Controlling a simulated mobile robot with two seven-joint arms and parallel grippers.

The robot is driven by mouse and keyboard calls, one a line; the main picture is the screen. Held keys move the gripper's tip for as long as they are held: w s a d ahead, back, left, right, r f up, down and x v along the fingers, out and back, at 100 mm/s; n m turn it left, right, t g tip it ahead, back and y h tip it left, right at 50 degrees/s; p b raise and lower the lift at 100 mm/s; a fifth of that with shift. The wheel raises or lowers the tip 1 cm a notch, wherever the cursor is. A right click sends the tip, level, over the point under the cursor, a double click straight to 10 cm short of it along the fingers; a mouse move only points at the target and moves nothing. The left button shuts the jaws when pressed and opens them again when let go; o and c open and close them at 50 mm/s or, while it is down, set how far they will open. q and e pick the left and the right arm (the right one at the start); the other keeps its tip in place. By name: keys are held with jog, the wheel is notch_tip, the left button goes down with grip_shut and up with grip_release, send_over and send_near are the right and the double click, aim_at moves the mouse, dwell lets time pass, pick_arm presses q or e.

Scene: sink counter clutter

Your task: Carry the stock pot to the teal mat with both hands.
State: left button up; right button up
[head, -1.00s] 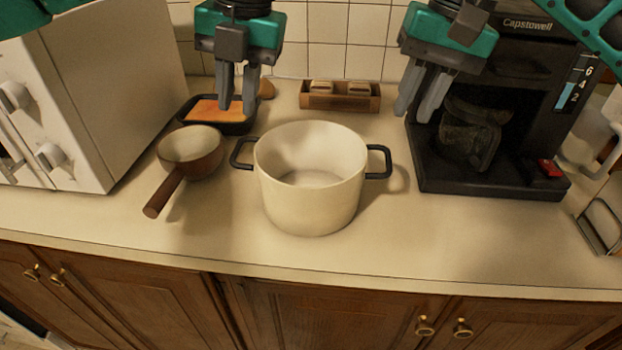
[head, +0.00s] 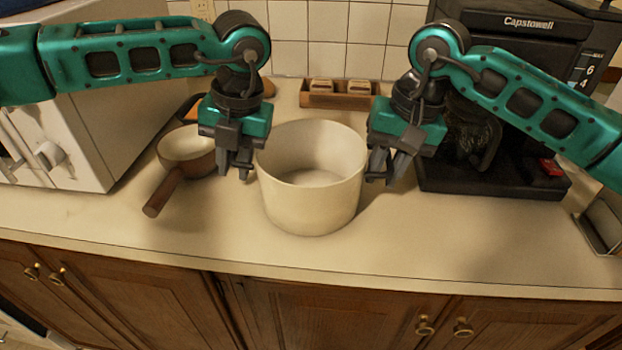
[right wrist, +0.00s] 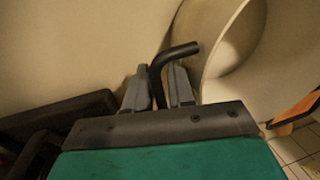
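The cream stock pot (head: 310,200) stands upright on the counter, open and empty. Its two black side handles are hidden behind my grippers in the head view. My left gripper (head: 235,170) points down at the pot's left handle, its fingers apart. My right gripper (head: 388,170) is at the right handle, also with fingers apart. In the right wrist view, the black handle (right wrist: 157,78) passes between the two grey fingers of my right gripper (right wrist: 160,90), and the pot wall (right wrist: 222,75) is beside them. I see no teal mat in these views.
A brown-handled saucepan (head: 170,180) stands close left of my left gripper, near the white microwave (head: 110,120). A black coffee machine (head: 490,180) stands at the right. A wooden box (head: 340,97) is behind the pot. The counter front (head: 400,245) is clear.

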pick_arm(q)
grip_shut()
pick_arm(e)
grip_shut()
pick_arm(q)
jog(key=shift+r, duration=0.1)
pick_arm(e)
jog(key=shift+r, duration=0.1)
dwell(1.0)
